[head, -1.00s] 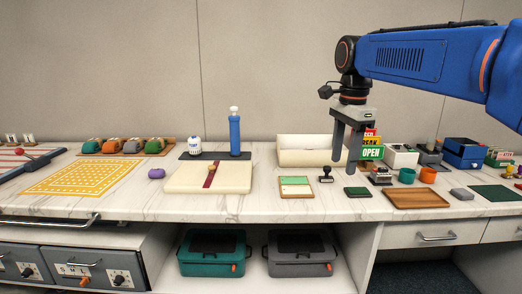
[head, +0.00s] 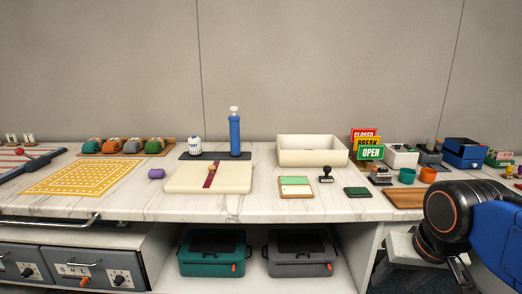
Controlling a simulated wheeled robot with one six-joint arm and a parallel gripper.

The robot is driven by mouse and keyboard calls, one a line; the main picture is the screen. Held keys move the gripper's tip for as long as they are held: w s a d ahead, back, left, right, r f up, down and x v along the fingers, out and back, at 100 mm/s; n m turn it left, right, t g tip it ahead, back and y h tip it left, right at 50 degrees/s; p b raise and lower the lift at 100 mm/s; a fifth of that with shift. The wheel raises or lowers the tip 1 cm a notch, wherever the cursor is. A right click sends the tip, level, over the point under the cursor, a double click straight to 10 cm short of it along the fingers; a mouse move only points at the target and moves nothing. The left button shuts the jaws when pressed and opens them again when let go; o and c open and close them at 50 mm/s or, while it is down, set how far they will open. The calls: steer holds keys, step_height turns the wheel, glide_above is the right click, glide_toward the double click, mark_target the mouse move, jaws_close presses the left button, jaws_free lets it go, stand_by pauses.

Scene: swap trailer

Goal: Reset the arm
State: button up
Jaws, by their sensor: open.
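The marble counter (head: 330,207) holds a cream bin (head: 312,150), a cream board (head: 190,182), a blue bottle (head: 235,135), a stamp (head: 326,174), an OPEN sign (head: 371,153) and orange (head: 428,175) and teal (head: 407,176) cups. Two lidded boxes (head: 212,254) (head: 300,254) stand on the shelf below.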

steer(key=s+f, duration=0.1)
steer(key=s+f+n, duration=0.2)
steer(key=f, duration=0.1)
steer(key=shift+d+t, duration=0.25)
steer(key=shift+t, duration=0.05)
